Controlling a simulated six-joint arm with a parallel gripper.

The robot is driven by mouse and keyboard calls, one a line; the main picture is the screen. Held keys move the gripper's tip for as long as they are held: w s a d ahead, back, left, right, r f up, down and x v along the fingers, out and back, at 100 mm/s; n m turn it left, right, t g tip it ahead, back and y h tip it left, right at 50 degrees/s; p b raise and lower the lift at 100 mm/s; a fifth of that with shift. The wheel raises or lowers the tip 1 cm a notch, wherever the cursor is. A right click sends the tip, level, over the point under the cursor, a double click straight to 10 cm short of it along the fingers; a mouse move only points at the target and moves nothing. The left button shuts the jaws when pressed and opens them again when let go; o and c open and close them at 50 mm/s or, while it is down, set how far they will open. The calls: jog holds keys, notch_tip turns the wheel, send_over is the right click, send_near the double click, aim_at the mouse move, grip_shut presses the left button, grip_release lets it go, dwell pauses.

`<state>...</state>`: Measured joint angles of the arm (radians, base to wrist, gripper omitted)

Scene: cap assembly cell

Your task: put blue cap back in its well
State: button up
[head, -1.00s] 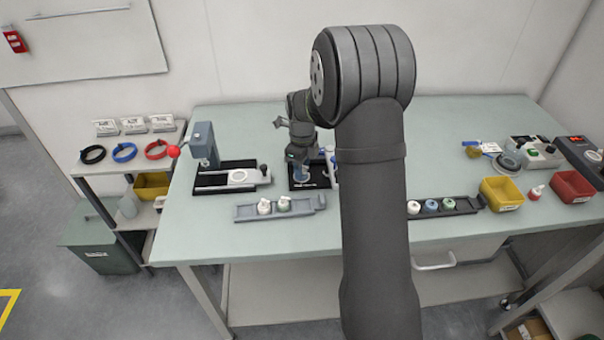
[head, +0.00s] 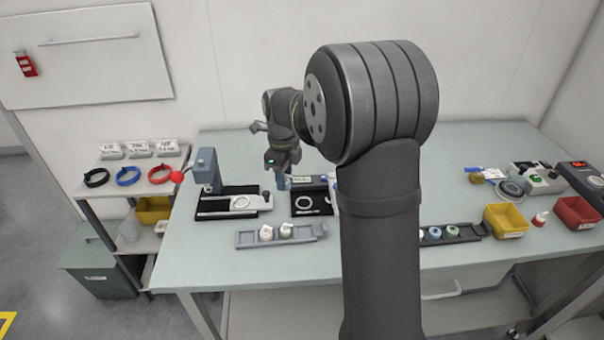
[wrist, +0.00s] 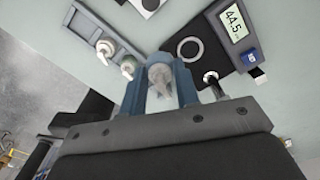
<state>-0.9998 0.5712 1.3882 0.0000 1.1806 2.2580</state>
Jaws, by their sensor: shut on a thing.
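My gripper (head: 283,184) is up over the table, between the press-like stand and the black gauge fixture. In the wrist view its blue fingers (wrist: 161,92) are shut on a pale grey piece (wrist: 161,76). A blue cap (head: 435,232) shows in the dark right tray (head: 470,238), partly behind my arm.
The black fixture (head: 303,211) has an empty ring, and its display (wrist: 235,19) reads 44.5 in the wrist view. The press stand (head: 207,170) with a red knob is on the left. A yellow bin (head: 505,220) and a red bin (head: 577,213) stand at right.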

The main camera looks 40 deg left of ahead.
jog(key=s+a+f+n, duration=0.2)
jog(key=s+n, duration=0.1)
jog(key=s, duration=1.1)
jog(key=shift+w+d+f, duration=0.1)
jog(key=shift+f, duration=1.5)
jog(key=shift+w+d+f, duration=0.1)
jog(key=shift+f, duration=1.45)
jog(key=shift+f, duration=0.25)
jog(key=shift+f, duration=0.3)
jog(key=shift+f, duration=0.15)
jog(key=o, duration=0.7)
jog(key=shift+o, duration=0.2)
